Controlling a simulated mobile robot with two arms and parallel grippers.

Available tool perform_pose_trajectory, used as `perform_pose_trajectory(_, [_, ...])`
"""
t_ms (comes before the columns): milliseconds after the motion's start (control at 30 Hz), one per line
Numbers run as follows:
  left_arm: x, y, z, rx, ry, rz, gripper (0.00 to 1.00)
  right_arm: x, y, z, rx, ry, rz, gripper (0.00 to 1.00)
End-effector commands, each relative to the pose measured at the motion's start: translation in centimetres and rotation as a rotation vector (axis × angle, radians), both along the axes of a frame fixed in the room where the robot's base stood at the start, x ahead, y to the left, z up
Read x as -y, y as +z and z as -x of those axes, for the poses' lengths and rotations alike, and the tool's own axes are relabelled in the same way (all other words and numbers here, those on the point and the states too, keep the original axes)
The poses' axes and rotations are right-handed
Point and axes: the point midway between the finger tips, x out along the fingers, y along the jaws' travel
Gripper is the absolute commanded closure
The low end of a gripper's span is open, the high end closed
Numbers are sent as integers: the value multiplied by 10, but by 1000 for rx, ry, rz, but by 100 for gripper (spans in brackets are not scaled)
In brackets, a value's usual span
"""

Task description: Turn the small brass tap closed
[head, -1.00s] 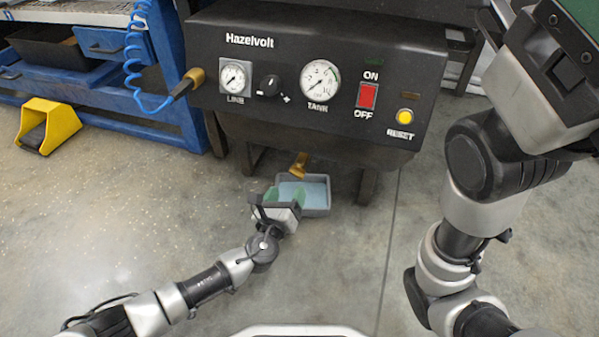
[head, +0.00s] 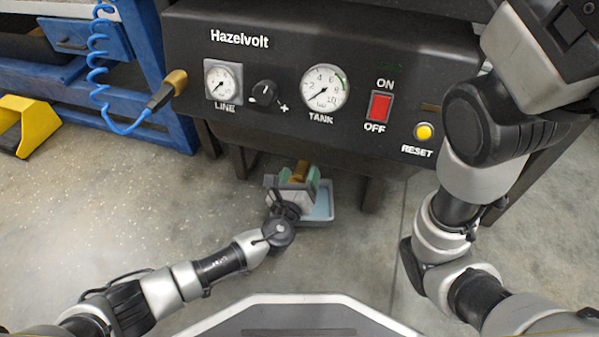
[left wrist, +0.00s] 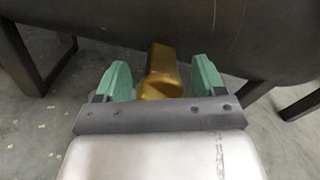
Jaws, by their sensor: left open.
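The small brass tap (head: 301,170) sits under the black compressor, above a tray. In the left wrist view the brass tap (left wrist: 162,75) stands between the two green fingers, with a gap on each side. My left gripper (head: 300,178) is open around it; it also shows in the left wrist view (left wrist: 161,80). The lower part of the tap is hidden behind the gripper's palm. My right arm rises along the right side of the head view; its gripper is out of the picture.
The black Hazelvolt panel (head: 330,130) hangs over the tap, with gauges, a red switch (head: 378,107) and a yellow reset button (head: 424,131). A grey tray (head: 326,219) with a pale blue inside lies below. A yellow pedal (head: 38,125) stands at left. The floor in front is clear.

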Motion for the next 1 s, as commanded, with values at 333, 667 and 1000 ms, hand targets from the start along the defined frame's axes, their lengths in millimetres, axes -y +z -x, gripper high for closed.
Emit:
perform_pose_trajectory(333, [0, 0, 0, 0, 0, 1, 75, 0, 0, 0, 1, 0, 0, 31])
perform_pose_trajectory(667, [0, 2, 0, 13, 0, -40, 80, 0, 6, 0, 0, 0, 0, 31])
perform_pose_trajectory(1000, [0, 4, -1, 80, 1, -247, 80, 0, 29, 0, 0, 0, 0, 31])
